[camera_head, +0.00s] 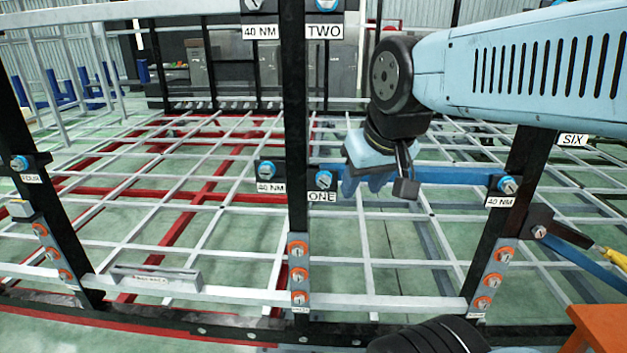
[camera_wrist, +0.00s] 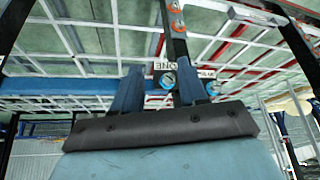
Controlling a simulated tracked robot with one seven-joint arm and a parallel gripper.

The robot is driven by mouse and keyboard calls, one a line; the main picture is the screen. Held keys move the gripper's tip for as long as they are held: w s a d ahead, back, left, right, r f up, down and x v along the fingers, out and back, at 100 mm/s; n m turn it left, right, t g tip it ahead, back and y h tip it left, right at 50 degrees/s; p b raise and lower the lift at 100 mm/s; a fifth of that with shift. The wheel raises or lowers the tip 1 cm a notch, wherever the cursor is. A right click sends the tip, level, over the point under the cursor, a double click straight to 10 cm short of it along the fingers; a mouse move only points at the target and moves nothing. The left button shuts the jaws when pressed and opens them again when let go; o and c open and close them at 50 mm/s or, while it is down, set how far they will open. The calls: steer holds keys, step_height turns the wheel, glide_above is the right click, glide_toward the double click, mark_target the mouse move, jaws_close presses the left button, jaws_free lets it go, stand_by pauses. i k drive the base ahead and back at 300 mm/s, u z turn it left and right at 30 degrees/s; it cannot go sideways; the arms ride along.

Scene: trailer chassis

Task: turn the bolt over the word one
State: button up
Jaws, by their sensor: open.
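The blue-collared bolt (camera_head: 323,179) sits just above the ONE label (camera_head: 322,196) on the black upright post. My gripper (camera_head: 362,186) is just right of this bolt in the head view, its blue fingers apart and empty. In the wrist view the scene is upside down, and the same bolt (camera_wrist: 168,80) and ONE label (camera_wrist: 165,66) appear between the two fingers of my gripper (camera_wrist: 159,74), nearer the right finger. I cannot tell how deep the gap to the bolt is. The bolt's head is too small to read its turn.
Another blue bolt (camera_head: 267,168) with a 40 NM label is left of the post. A blue bar (camera_head: 440,175) runs right to a bolt (camera_head: 508,184). Orange-ringed bolts (camera_head: 298,274) line the post below. A TWO label (camera_head: 323,31) is above.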

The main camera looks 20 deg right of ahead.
mark_target(323, 178)
steer(key=z, duration=0.1)
steer(key=k, duration=0.5)
steer(key=z, duration=0.65)
steer(key=k, duration=0.6)
steer(key=z, duration=0.45)
